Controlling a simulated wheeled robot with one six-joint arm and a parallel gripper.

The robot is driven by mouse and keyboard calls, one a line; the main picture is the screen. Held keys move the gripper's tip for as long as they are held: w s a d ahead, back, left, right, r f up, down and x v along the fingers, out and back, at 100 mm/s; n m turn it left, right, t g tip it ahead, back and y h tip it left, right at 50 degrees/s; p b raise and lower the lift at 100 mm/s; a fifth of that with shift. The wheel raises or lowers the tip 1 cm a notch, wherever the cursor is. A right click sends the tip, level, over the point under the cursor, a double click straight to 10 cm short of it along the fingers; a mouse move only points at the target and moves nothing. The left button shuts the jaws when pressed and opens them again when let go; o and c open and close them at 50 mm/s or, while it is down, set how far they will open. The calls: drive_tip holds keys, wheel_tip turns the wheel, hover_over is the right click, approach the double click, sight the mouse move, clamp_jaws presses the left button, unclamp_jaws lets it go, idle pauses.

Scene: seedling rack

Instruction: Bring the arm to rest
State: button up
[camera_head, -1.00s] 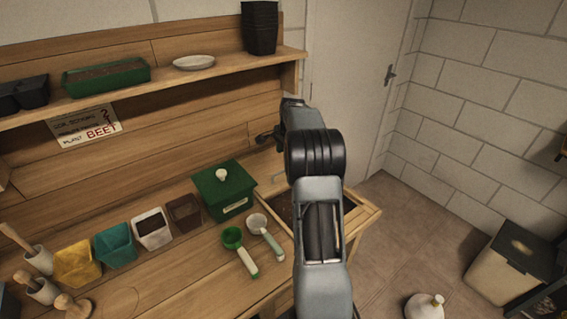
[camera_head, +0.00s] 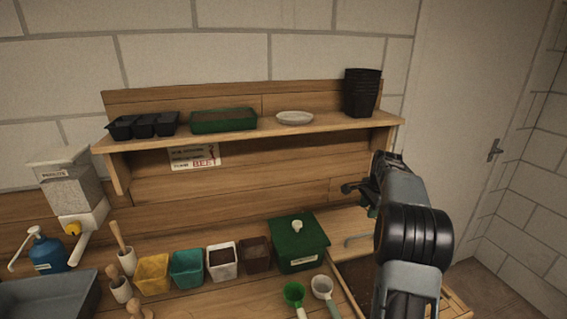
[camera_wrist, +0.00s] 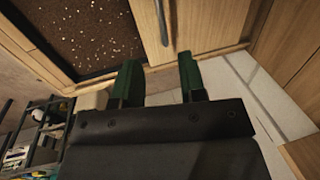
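My gripper (camera_head: 356,188) is raised over the right end of the wooden bench, below the right end of the shelf and to the right of the green lidded box (camera_head: 299,246). In the wrist view its two dark green fingers (camera_wrist: 159,68) stand apart with nothing between them, so it is open and empty. My arm hides part of the bench's right end in the head view.
A soil bin (camera_wrist: 90,38) with a wooden lid (camera_wrist: 155,22) lies beyond the fingers. A green scoop (camera_head: 294,295), a white scoop (camera_head: 322,287) and several coloured pots stand left of my arm. The shelf (camera_head: 250,134) holds trays, a saucer (camera_head: 294,117) and black pots (camera_head: 361,92).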

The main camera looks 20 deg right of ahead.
drive_tip(key=s+a+f+n, duration=0.3)
drive_tip(key=s+f+n, duration=0.1)
drive_tip(key=n, duration=0.1)
drive_tip(key=s+a+r+n+t, duration=0.1)
drive_tip(key=s+a+r+n, duration=0.1)
drive_tip(key=s+a+n, duration=0.4)
drive_tip(key=s+a+r+n, duration=0.2)
drive_tip(key=s+a+n, duration=0.5)
drive_tip(key=s+a, duration=0.7)
drive_tip(key=shift+s+a+r+t, duration=0.2)
drive_tip(key=shift+a+t, duration=0.2)
drive_tip(key=shift+a, duration=2.3)
